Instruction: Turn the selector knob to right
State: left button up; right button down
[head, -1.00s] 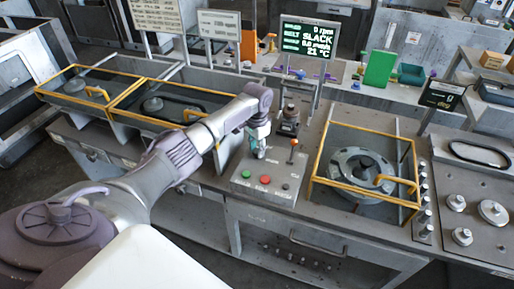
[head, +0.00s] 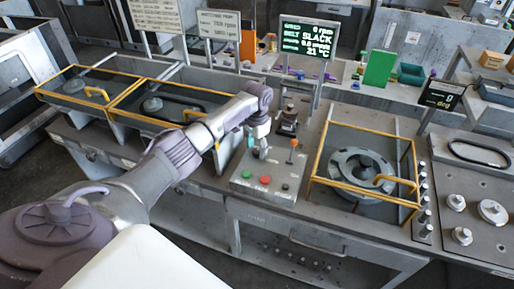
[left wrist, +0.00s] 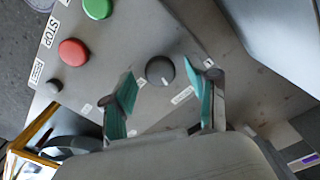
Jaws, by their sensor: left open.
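The selector knob (left wrist: 160,70) is a round dark knob with a light pointer mark on the grey control panel (head: 262,192). In the left wrist view it sits between and just beyond the two teal fingers of my left gripper (left wrist: 164,97). The fingers are apart, one on each side of it, and I see no contact. In the head view my left gripper (head: 261,148) points down over the back of the panel and largely covers the knob. My right gripper does not show.
The panel also has a red button (left wrist: 73,52), a green button (left wrist: 97,8) and a small dark button (left wrist: 54,86). An orange-tipped lever (head: 293,144) stands at its back right. Yellow-framed guards (head: 311,180) flank the panel. A screen (head: 309,37) reads "SLACK".

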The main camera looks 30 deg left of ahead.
aim_at(257, 151)
pick_arm(q)
notch_tip(257, 151, up, 12)
jog(key=shift+f, duration=0.2)
dwell(0.6)
